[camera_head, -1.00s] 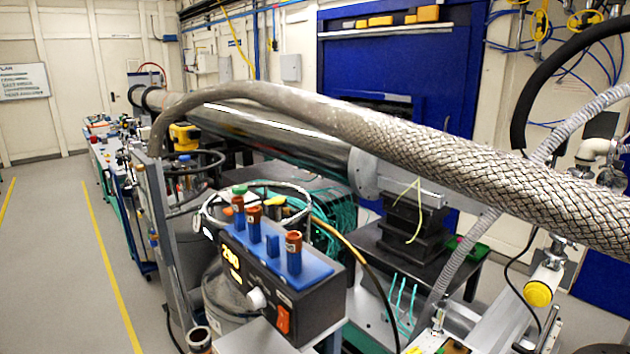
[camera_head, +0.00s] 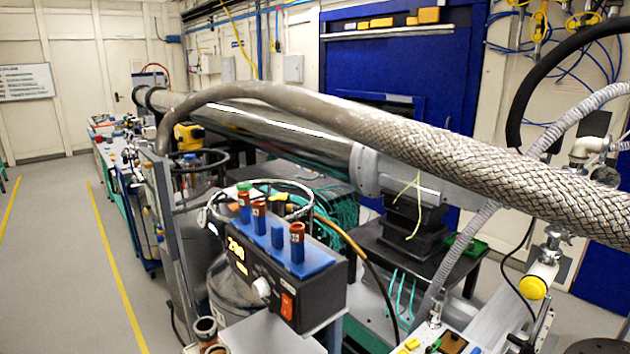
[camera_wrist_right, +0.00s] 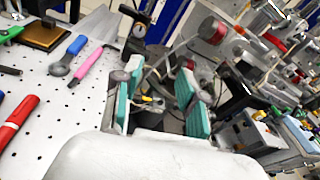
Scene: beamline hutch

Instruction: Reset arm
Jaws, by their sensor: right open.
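My right gripper (camera_wrist_right: 157,104) shows in the right wrist view with its two teal-padded fingers spread apart. Nothing is between the pads; the gap shows background clutter behind. It is beside a white perforated board (camera_wrist_right: 60,105) with tools on it. I see neither gripper in the head view, and my left gripper shows in no view.
On the board lie a red marker (camera_wrist_right: 18,122), a blue-handled tool (camera_wrist_right: 68,55) and a pink-handled tool (camera_wrist_right: 90,62). In the head view, a black control box (camera_head: 290,290) carries brown-capped vials, below a braided hose (camera_head: 450,150). The floor (camera_head: 60,270) at left is clear.

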